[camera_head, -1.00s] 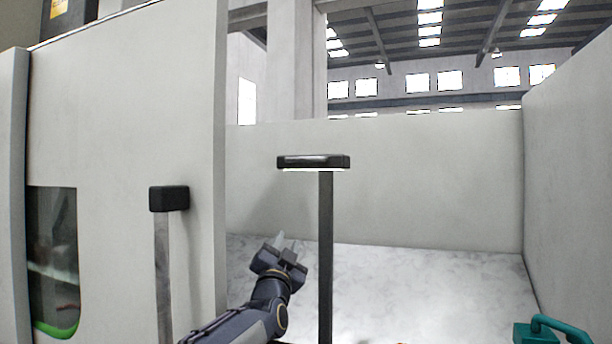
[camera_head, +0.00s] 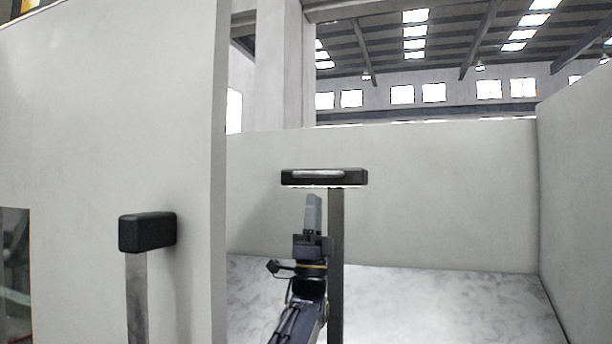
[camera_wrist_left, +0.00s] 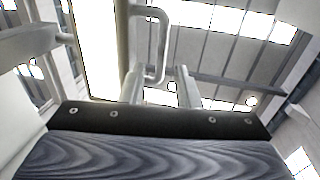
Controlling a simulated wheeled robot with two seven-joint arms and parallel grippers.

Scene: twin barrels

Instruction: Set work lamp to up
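The work lamp (camera_head: 350,178) is a flat black head on a dark upright post, with a pale grey bar (camera_head: 318,174) on its front and a lit underside. My left gripper (camera_head: 313,198) points up just below the lamp head, left of the post. In the left wrist view, the lit white panel (camera_wrist_left: 97,50) lies left of a grey loop handle (camera_wrist_left: 163,40). The two fingers of the left gripper (camera_wrist_left: 160,78) stand apart, with the loop's lower end near or between their tips. I cannot tell whether they touch it. My right gripper is not in view.
A black block (camera_head: 148,232) on a grey post stands at the left, before a large pale panel (camera_head: 130,120). Pale walls (camera_head: 440,190) close the back and right. The marbled grey surface (camera_head: 450,300) right of the lamp post looks clear.

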